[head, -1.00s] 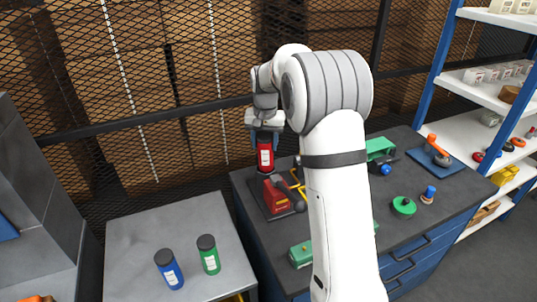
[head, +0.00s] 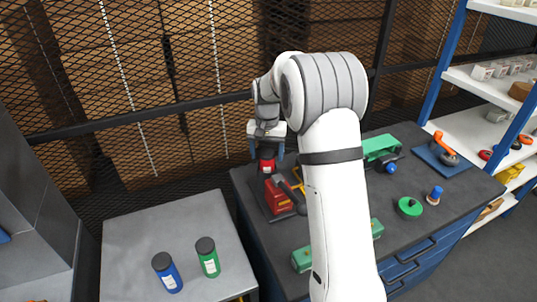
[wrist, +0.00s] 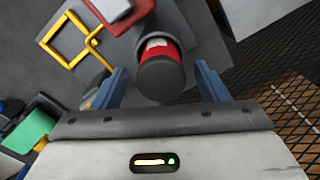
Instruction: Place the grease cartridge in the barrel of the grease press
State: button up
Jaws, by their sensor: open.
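The red grease cartridge (head: 267,166) with a dark cap stands upright at the rear of the red grease press (head: 279,197). Its lower part is hidden, seemingly down in the dark barrel; I cannot tell how deep it sits. My gripper (head: 267,151) is above it, pointing down, with blue fingers on either side of the cartridge's top. In the wrist view the cartridge's dark cap (wrist: 162,80) lies between the two spread fingers, with visible gaps on both sides. The gripper is open.
A blue bottle (head: 167,272) and a green bottle (head: 207,257) stand on the grey table at the left. On the dark bench are a green box (head: 302,259), a green disc (head: 409,207) and a blue-topped part (head: 434,195). A mesh fence (head: 180,90) stands behind.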

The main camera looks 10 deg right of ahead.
notch_tip(320, 180, up, 11)
jog(key=s+r+n, duration=0.1)
jog(key=s+r, duration=0.2)
jog(key=s, duration=0.6)
jog(key=s+f+n+t, duration=0.1)
jog(key=s+f, duration=0.1)
jog(key=s, duration=1)
jog(key=s+f+n+t, duration=0.1)
jog(key=s+f+t, duration=0.1)
jog(key=s, duration=1.1)
jog(key=shift+d+f+n+b, duration=0.4)
jog(key=shift+f, duration=0.25)
